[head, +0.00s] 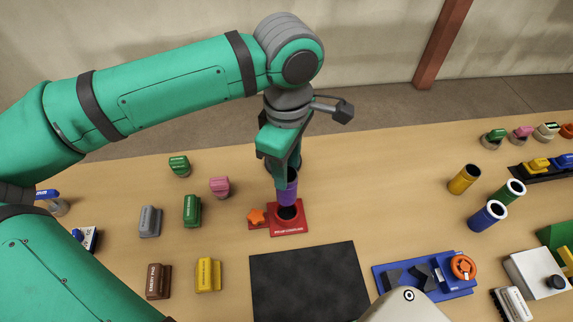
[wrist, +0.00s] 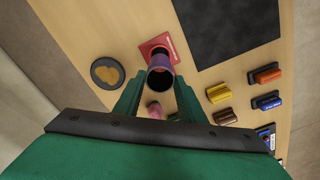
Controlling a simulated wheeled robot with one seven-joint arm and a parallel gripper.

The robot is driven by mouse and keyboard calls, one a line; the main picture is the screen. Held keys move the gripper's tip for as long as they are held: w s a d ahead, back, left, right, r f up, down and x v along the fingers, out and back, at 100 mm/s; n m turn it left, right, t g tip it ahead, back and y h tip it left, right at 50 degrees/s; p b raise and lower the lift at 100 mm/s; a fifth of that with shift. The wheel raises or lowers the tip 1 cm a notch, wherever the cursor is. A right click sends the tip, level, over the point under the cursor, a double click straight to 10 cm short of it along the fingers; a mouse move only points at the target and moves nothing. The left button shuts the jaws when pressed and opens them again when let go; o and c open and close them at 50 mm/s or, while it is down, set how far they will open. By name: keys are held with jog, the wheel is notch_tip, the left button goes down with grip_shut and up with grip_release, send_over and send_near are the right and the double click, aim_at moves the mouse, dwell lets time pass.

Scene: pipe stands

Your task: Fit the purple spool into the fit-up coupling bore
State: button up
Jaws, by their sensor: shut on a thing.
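The purple spool (head: 288,190) is held upright between the fingers of my gripper (head: 284,171), which is shut on it. The red fit-up coupling (head: 293,230) sits on the table directly below. Its dark bore shows just under the spool's lower end in the head view. I cannot tell how large any gap between them is. In the wrist view, the spool (wrist: 160,64) shows its dark open top in front of my gripper (wrist: 158,92). The coupling (wrist: 154,43) is partly hidden behind the spool there, and its bore is hidden.
An orange star-shaped piece (head: 256,216) lies at the coupling's left. A black mat (head: 308,282) lies in front. Several coloured labelled blocks, including a pink one (head: 220,187), stand left.

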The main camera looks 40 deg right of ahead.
jog(key=shift+f, duration=4.45)
jog(key=shift+w+d+f, duration=0.1)
jog(key=shift+w+f, duration=0.05)
jog(key=shift+f, duration=0.45)
jog(key=o, duration=1.4)
jog(key=shift+a, duration=0.2)
jog(key=shift+c, duration=0.2)
jog(key=shift+d+r, duration=0.15)
jog(key=shift+r, duration=2.35)
notch_tip(320, 180, up, 11)
